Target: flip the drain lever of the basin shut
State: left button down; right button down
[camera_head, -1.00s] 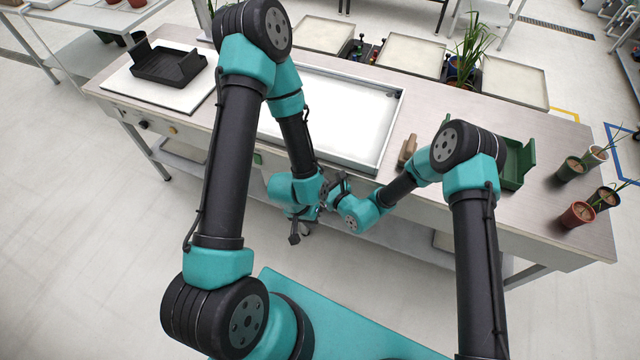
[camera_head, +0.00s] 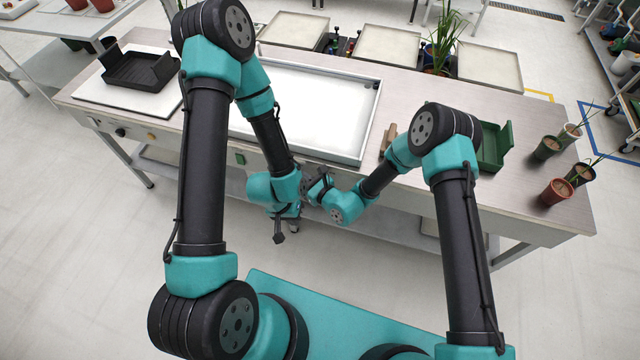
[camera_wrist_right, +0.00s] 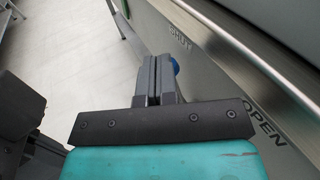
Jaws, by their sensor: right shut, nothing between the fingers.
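The basin (camera_head: 330,105) is a wide white tray with a metal rim, set in the bench. In the right wrist view its grey front panel (camera_wrist_right: 205,75) carries the word SHUT near the top and OPEN lower right. The drain lever's blue end (camera_wrist_right: 174,66) shows beside my right fingertips, near the SHUT word; the fingers hide the rest, and I cannot tell whether they touch it. My right gripper (camera_wrist_right: 157,70) is shut and empty; in the head view (camera_head: 318,186) it is at the bench front. My left gripper (camera_head: 279,232) hangs in front of the bench, its jaws too small to read.
A black tray (camera_head: 140,70) lies on a white board at the bench's left. A brown block (camera_head: 388,137), a green tray (camera_head: 494,147) and several pots (camera_head: 557,191) stand on the right. Pale trays (camera_head: 388,45) line the back. The floor before the bench is clear.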

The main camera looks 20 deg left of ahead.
jog(key=s+d+r, duration=0.5)
jog(key=d+r, duration=0.2)
jog(key=d, duration=0.3)
jog(key=shift+s+r, duration=0.2)
jog(key=shift+s, duration=0.1)
jog(key=s+d+f+n+g+h, duration=0.3)
jog(key=s+d+n+g, duration=0.3)
jog(key=s+d, duration=0.35)
jog(key=s+d+f+n+g+h, duration=0.35)
jog(key=s+d+n+g, duration=0.35)
jog(key=d, duration=0.4)
jog(key=w+d+f+n+t+h, duration=0.1)
jog(key=w+d+n+t+h, duration=0.1)
jog(key=d, duration=0.6)
jog(key=w+d+f+n+t+h, duration=0.2)
jog(key=w+d+n+t, duration=0.3)
jog(key=d, duration=0.3)
jog(key=shift+w+d+f+h, duration=0.2)
jog(key=shift+w+d+h, duration=0.15)
jog(key=shift+w, duration=0.35)
